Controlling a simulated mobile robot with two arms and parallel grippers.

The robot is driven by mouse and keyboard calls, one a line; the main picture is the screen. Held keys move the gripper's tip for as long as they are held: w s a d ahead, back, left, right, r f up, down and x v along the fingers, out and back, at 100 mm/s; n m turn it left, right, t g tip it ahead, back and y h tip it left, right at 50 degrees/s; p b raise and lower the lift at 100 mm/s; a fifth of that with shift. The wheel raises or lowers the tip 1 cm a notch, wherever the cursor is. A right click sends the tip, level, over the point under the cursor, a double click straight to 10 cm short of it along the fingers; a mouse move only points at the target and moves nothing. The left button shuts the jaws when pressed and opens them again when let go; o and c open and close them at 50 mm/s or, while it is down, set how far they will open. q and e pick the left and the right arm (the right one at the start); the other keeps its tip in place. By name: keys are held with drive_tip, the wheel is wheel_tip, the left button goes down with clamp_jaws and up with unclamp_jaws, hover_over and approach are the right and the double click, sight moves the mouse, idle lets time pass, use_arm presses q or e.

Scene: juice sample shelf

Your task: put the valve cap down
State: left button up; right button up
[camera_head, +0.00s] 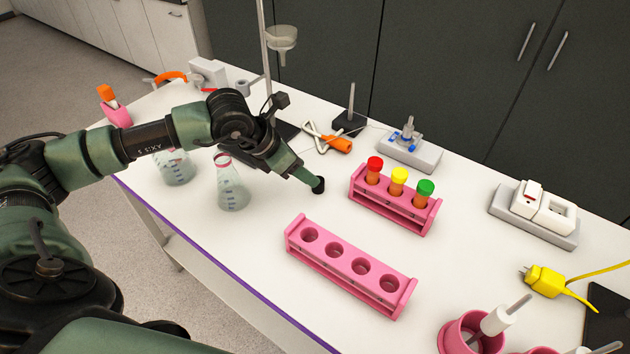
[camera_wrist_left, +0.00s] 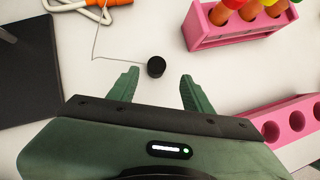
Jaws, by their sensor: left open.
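The black valve cap (camera_head: 318,185) is a small dark cylinder on the white table, left of the pink rack with capped tubes. In the left wrist view the cap (camera_wrist_left: 156,66) stands at the mouth of my left gripper (camera_wrist_left: 160,76), roughly midway between the fingertips. Clear gaps show on both sides of the cap there, so the fingers are open and not clamping it. In the head view my left gripper (camera_head: 308,178) is low over the table at the cap, and its fingers partly hide one another.
The pink rack with red, yellow and green capped tubes (camera_head: 388,212) is to the right. An empty pink rack (camera_head: 345,276) stands nearer. A flask (camera_head: 232,188), orange-handled tool (camera_head: 338,143) and stand base (camera_head: 348,123) are around. Bare table surrounds the cap.

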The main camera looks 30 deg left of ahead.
use_arm(q)
drive_tip(key=shift+v, duration=2.05)
drive_tip(key=shift+w+a, duration=0.1)
drive_tip(key=shift+w, duration=0.05)
